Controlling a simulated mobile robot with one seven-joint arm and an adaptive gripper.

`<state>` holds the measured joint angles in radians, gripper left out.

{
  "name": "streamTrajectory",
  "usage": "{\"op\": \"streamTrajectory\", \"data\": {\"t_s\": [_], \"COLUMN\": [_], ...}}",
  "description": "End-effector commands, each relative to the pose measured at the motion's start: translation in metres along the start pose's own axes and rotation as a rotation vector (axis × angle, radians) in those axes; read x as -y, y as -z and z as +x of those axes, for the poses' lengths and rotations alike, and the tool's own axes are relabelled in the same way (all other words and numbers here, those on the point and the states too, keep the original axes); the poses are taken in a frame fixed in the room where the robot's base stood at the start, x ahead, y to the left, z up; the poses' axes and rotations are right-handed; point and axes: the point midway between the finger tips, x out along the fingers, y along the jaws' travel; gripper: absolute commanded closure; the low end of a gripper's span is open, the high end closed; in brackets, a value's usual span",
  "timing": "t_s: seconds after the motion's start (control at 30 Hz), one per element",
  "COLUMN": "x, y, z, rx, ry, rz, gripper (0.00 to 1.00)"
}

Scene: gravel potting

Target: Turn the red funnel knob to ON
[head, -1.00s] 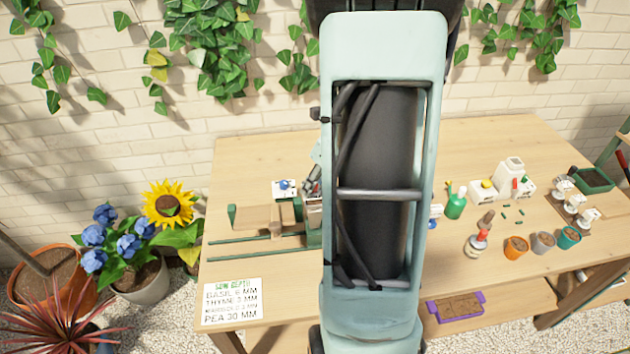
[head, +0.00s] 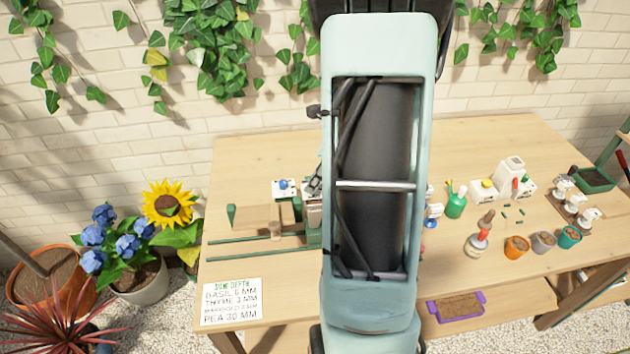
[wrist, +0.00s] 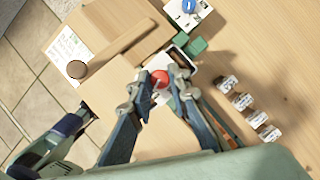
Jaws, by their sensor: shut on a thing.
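In the wrist view the red knob (wrist: 160,78) sits between the fingertips of my gripper (wrist: 159,83), above a small white-edged opening. The fingers are closed in on it from both sides. Its ON and OFF marks cannot be read, so its setting cannot be told. In the head view part of my gripper (head: 314,183) shows at the left edge of my arm, and the red knob is hidden there. The fixture around the knob has a wooden board (wrist: 115,85) and green blocks (wrist: 195,46).
A white box with a blue knob (head: 284,187) stands close behind the fixture.

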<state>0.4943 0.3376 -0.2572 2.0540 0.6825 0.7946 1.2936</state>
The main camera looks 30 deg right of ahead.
Motion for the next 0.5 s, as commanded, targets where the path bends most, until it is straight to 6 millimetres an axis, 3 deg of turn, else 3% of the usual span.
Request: {"op": "streamTrajectory", "data": {"t_s": [0.5], "x": [0.0042], "y": [-0.0016], "z": [-0.0006], "rx": [0.001], "ry": [-0.188], "rz": [-0.455], "gripper": [1.00]}}
